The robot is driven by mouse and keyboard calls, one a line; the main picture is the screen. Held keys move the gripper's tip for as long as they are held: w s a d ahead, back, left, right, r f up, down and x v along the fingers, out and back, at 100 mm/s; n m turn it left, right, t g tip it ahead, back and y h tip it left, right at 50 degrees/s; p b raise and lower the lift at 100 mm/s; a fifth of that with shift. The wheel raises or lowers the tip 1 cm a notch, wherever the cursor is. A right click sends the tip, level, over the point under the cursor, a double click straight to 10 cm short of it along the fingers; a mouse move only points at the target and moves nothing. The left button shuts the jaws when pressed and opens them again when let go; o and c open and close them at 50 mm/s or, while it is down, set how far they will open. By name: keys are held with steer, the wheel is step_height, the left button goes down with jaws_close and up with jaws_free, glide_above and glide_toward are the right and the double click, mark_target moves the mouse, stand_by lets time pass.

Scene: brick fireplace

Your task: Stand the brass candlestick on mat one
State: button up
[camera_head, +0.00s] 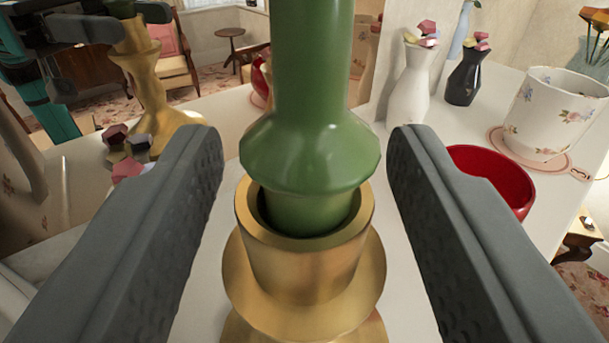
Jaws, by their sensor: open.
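The brass candlestick (300,268) stands upright in the middle of the view, with a green candle (310,150) seated in its cup. Its lower part runs out of the bottom of the picture, so its base is hidden. My gripper (305,150) is open, with one dark finger on each side of the candlestick and candle. A gap shows between each finger and the brass. A round pinkish mat (584,175) lies at the right under a flowered white pot; its small mark is too small to read. I cannot tell whether it is mat one.
A red bowl (500,180) stands close behind my right finger. A white vase (408,85) and a black vase (468,75) stand further back on the pale shelf (440,125). At the left, what looks like a mirror shows a brass shape (147,85) and a room.

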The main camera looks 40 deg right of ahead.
steer(key=v, duration=1.2)
steer(key=s+a+f+n+t+y, duration=0.1)
steer(key=s+a+f+n+y, duration=0.2)
steer(key=s+f, duration=0.9)
steer(key=s+a+f+n+t+y, duration=0.2)
steer(key=s+a+f+n+y, duration=0.2)
steer(key=s+a+f+y, duration=0.3)
steer(key=s+a+f, duration=0.3)
steer(key=s+f, duration=0.3)
steer(key=f, duration=0.2)
steer(key=shift+s+a, duration=0.25)
steer(key=shift+s, duration=0.05)
